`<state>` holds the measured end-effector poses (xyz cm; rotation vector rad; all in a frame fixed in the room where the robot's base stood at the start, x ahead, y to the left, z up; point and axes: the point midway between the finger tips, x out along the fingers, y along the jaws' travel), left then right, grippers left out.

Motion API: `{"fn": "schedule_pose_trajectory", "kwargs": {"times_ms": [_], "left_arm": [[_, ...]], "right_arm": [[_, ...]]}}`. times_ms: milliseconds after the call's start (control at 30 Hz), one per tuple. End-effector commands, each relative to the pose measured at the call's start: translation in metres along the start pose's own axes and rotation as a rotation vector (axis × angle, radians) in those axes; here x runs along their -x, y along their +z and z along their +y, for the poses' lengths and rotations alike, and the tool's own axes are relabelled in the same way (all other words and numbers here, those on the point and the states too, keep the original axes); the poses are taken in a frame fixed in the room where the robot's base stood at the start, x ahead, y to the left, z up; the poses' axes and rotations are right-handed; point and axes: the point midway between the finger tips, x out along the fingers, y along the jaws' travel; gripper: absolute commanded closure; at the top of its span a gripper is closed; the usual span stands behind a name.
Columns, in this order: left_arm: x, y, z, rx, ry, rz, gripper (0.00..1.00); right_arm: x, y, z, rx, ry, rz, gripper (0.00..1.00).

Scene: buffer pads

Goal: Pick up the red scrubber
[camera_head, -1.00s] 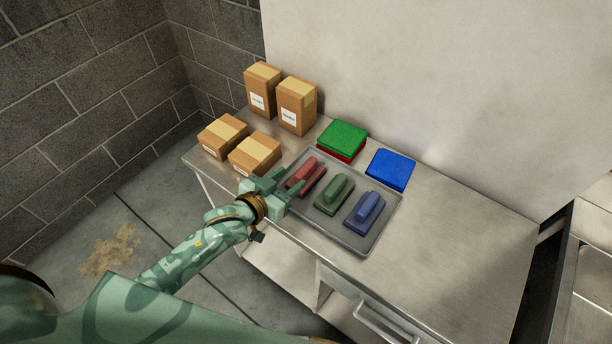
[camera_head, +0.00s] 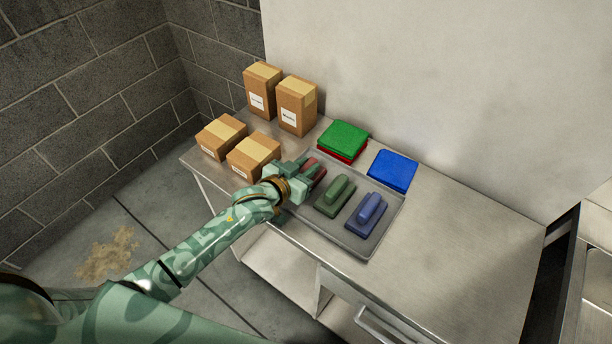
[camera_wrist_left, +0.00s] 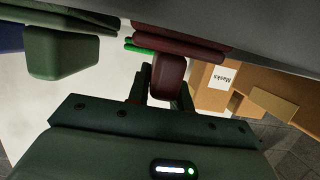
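The red scrubber (camera_head: 319,174) sits at the left end of the grey tray (camera_head: 391,217), partly hidden by my left gripper (camera_head: 304,169) in the head view. In the left wrist view, which looks upside down, the red scrubber's handle (camera_wrist_left: 168,76) lies between the two dark fingers of my left gripper (camera_wrist_left: 163,88). The fingers look apart, one on each side of the handle; firm contact does not show. The scrubber still appears to rest on the tray. My right gripper is in neither view.
A green scrubber (camera_head: 335,195) and a blue scrubber (camera_head: 367,213) sit on the tray to the right. Cardboard boxes (camera_head: 253,156) stand close on the left. The table's right side is clear.

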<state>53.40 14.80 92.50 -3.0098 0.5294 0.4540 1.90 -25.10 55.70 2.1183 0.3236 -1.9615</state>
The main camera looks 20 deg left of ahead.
Motion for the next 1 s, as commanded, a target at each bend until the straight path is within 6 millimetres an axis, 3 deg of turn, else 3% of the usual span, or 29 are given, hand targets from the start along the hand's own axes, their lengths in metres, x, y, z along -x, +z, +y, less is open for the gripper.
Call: {"fn": "schedule_pose_trajectory", "kwargs": {"times_ms": [367,467,633,867,1000], "left_arm": [[0.001,-0.001,0.000,0.000,0.000,0.000,1.00],[0.003,-0.008,0.000,0.000,0.000,0.001,1.00],[0.011,-0.035,0.000,0.000,0.001,0.005,1.00],[0.058,-0.082,0.038,0.004,0.002,0.005,1.00],[0.086,-0.088,0.068,0.006,0.002,0.001,1.00]], "right_arm": [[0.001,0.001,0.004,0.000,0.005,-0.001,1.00],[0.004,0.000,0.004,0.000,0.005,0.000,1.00],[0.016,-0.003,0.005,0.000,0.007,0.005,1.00],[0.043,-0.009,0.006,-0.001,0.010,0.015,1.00],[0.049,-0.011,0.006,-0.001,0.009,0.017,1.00]]}}
